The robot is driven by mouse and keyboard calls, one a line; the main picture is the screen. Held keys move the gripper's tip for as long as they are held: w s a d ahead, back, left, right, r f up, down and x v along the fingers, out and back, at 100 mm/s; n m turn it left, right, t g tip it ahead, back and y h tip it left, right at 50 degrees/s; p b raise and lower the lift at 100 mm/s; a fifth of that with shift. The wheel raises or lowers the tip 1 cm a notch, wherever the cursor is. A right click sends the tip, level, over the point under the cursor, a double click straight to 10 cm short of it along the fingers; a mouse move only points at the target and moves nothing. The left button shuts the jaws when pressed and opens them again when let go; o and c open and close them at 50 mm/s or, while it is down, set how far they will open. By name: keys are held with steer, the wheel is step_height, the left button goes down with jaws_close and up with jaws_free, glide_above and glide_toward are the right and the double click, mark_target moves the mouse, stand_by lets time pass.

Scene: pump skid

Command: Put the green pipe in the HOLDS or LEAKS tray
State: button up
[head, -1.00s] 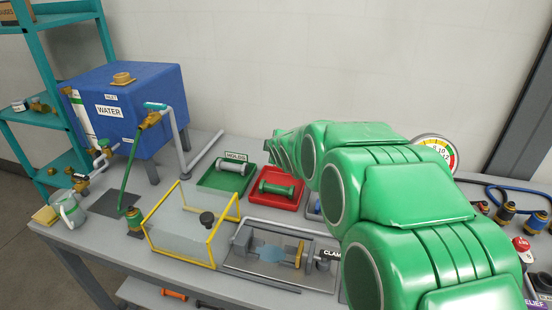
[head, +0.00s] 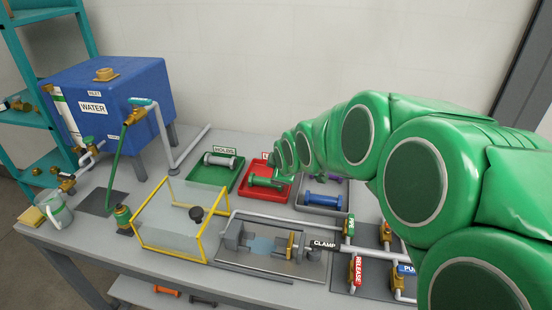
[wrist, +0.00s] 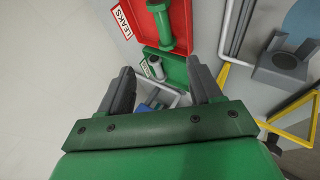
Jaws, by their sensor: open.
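The green pipe (head: 262,181) lies in the red tray (head: 281,194), whose label is mostly hidden by my arm in the head view. In the wrist view the red tray (wrist: 147,35) has a LEAKS label, and the green pipe (wrist: 164,24) lies in it. The green HOLDS tray (head: 216,184) stands to its left with a grey pipe (head: 220,160) in it. My gripper (wrist: 162,88) is open, with nothing between its fingers in the wrist view. The green pipe appears beyond the fingertips, apart from them. In the head view my arm hides the gripper.
A grey tray (head: 340,210) with a blue pipe (head: 322,199) stands right of the red tray. A yellow-framed clear guard (head: 182,222) and a clamp fixture (head: 268,243) are in front. The blue water tank (head: 120,110) stands at the left. Valves and piping fill the right front.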

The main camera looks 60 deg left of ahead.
steer(key=s+d+f+g+h, duration=0.1)
steer(key=s+d, duration=0.3)
steer(key=d, duration=0.3)
steer(key=s+d+f+g+h, duration=0.1)
steer(key=s+d, duration=0.3)
steer(key=d, duration=0.2)
steer(key=shift+s+d+m+g, duration=0.3)
steer(key=shift+d+g, duration=0.05)
steer(key=shift+g, duration=0.05)
